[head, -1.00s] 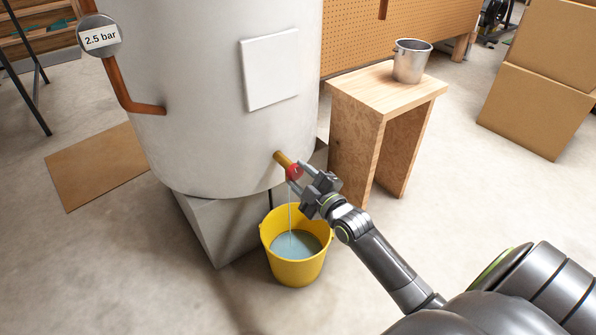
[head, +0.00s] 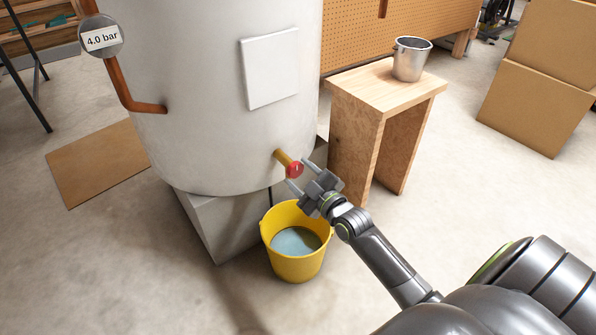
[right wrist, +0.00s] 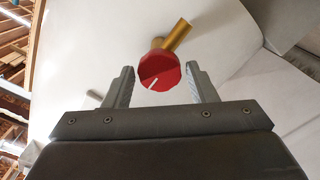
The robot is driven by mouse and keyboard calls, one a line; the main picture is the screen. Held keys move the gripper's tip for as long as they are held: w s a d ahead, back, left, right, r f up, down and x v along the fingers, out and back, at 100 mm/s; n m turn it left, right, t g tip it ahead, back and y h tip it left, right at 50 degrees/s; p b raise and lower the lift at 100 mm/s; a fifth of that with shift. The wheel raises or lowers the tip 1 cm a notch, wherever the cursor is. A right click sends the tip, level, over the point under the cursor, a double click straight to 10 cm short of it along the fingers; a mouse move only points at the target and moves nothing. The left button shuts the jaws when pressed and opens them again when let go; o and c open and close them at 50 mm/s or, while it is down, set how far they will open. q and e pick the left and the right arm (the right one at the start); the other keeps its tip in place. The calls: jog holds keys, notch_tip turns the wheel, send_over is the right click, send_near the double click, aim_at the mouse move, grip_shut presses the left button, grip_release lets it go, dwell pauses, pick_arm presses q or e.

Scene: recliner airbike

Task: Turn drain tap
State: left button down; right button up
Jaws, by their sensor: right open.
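The drain tap is a brass pipe (head: 282,157) with a red knob (head: 294,170), low on the white tank (head: 215,120). My right gripper (head: 298,175) is open and empty, just in front of and to the right of the knob. In the right wrist view the red knob (right wrist: 160,70) with a white mark shows between and beyond the two open fingers (right wrist: 160,88), apart from them. No water stream shows at the tap. A yellow bucket (head: 296,264) with water in it stands on the floor below. My left gripper is not in view.
A gauge (head: 101,37) on the copper pipe reads 4.0 bar. A wooden stand (head: 356,130) with a metal pot (head: 411,60) is right of the tank. Cardboard boxes (head: 530,108) stand far right. The front floor is clear.

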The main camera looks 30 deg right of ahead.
jog(key=shift+s+d, duration=0.2)
jog(key=shift+s, duration=2.2)
